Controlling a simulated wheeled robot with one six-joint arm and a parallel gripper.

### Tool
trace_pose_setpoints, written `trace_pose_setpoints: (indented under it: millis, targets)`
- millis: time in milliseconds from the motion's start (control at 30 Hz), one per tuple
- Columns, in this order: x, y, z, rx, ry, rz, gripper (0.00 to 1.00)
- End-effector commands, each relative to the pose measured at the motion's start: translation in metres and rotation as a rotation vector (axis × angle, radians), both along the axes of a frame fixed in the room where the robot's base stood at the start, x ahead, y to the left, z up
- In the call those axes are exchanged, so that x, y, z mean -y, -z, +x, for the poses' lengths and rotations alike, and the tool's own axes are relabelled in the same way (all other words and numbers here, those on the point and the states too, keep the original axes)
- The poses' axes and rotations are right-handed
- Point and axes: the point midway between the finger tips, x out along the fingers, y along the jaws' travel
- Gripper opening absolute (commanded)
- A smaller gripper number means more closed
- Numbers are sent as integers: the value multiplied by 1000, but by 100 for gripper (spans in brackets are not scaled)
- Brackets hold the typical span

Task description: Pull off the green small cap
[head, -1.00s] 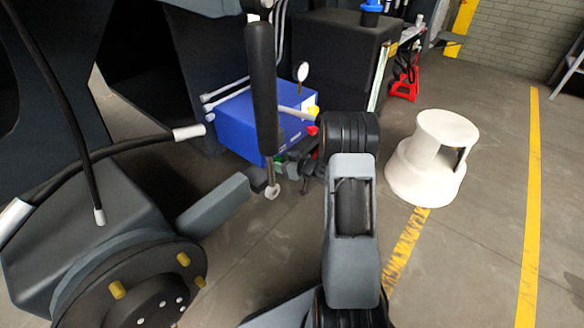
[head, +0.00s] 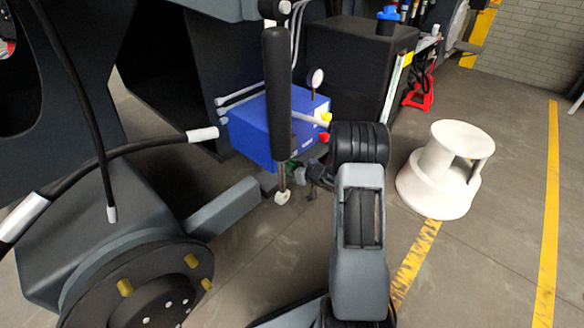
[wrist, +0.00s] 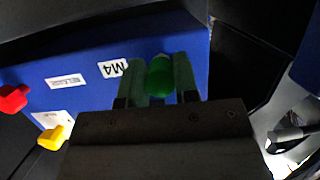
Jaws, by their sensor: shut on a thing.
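The green small cap (wrist: 160,80) is at the lower edge of the blue box (wrist: 85,55), beside the M4 label, in the wrist view. My gripper (wrist: 160,72) is shut on it, with one green finger on each side. I cannot tell whether the cap is still seated on the box. In the head view the blue box (head: 262,128) is in the middle, and my gripper (head: 296,173) is low at its front, partly hidden by the black-handled lever and my arm.
A yellow cap (head: 326,117) and a red cap (head: 324,137) stick out of the box's right side. A black-handled lever (head: 277,85) stands in front of it. A white step stool (head: 440,180) stands at the right, with open floor around it.

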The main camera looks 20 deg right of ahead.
Motion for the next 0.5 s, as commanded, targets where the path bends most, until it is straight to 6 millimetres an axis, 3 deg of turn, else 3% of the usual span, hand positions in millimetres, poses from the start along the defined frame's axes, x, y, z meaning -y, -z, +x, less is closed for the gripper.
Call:
trace_pose_setpoints:
  millis: [67,100,400,500]
  targets:
    - [0,0,0,0,1,0,9]
    - [0,0,0,0,1,0,27]
    - [0,0,0,0,1,0,0]
    - [0,0,0,0,1,0,0]
